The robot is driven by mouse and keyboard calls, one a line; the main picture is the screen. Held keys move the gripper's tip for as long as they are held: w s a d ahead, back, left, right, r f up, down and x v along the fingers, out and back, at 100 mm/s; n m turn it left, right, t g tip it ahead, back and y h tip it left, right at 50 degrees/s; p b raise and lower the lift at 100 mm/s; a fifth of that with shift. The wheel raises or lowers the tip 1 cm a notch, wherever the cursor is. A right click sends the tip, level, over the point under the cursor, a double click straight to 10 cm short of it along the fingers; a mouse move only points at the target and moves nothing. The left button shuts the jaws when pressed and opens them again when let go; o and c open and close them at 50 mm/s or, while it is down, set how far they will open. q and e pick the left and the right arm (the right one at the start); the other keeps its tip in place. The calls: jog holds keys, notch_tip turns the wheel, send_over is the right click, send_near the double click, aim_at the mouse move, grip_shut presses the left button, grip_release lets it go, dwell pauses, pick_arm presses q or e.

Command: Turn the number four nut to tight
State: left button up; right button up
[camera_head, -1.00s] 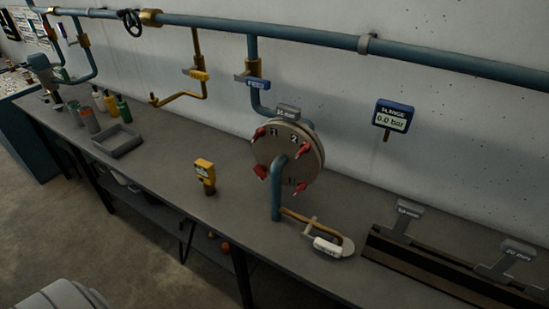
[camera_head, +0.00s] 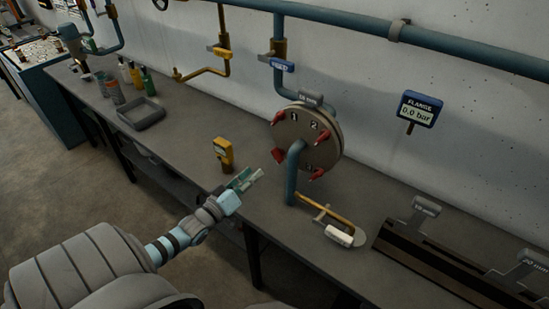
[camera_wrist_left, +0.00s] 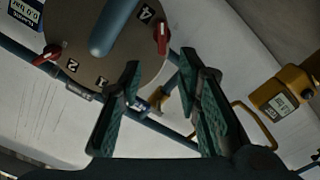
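The round flange (camera_head: 300,140) stands upright on the bench, with red-handled nuts around its face and a blue pipe in front. The lower-left red nut (camera_head: 278,155) seems to be number four; its numeral is hidden behind the pipe in the head view. In the left wrist view the 4 shows beside a red nut (camera_wrist_left: 162,38), pointing along the picture's height. My left gripper (camera_head: 252,179) is open and empty, below and left of the flange, apart from the nut. Its open fingers show in the wrist view (camera_wrist_left: 160,65). My right gripper is out of view.
A yellow meter (camera_head: 222,153) stands left of the flange. A wall display (camera_head: 418,109) reads 0.0 bar. A brass-coloured pipe with a white-tagged handle (camera_head: 340,235) lies right. Blue pipes run above.

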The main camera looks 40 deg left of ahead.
aim_at(274, 157)
pick_arm(q)
jog(key=w+b, duration=0.1)
jog(key=w, duration=0.6)
jog(key=w+b, duration=0.1)
jog(key=w, duration=0.3)
jog(key=shift+w+a+f+b, duration=0.15)
jog(key=shift+f+b, duration=0.1)
jog(key=shift+b, duration=0.1)
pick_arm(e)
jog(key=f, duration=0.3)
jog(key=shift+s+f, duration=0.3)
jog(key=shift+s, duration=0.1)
pick_arm(q)
jog(key=shift+r, duration=0.1)
grip_shut()
